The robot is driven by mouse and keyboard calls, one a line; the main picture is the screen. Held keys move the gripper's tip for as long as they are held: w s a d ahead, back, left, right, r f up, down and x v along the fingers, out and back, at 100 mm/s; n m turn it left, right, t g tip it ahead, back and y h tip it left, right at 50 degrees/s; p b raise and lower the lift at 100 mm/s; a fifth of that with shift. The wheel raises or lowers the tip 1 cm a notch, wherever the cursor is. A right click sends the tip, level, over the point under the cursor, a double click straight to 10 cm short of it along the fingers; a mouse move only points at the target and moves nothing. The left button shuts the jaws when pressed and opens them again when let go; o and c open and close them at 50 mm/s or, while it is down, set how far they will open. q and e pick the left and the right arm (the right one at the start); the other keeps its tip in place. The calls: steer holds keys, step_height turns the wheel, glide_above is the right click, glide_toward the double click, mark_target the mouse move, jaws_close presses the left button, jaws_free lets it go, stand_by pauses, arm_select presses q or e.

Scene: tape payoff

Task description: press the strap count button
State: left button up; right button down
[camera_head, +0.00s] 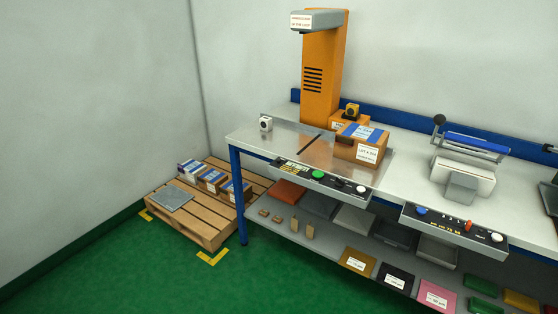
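A dark control panel (335,181) runs along the bench's front edge, below the orange strapping machine (322,75). It carries a green button (318,174), a white knob (361,190) and several small keys (292,167). A second panel (450,231) to the right carries a blue button (421,211), an orange-red control (469,225) and a white knob (497,238). The labels are too small to read, so I cannot tell which control is the strap count button. Neither of my grippers is in view.
A cardboard box (360,151) with blue tape sits on the bench (413,155). A tape dispenser-like device (462,170) stands to its right. The lower shelf (325,247) holds trays and coloured packs. A pallet (201,225) with boxes stands left. The green floor (150,280) in front is clear.

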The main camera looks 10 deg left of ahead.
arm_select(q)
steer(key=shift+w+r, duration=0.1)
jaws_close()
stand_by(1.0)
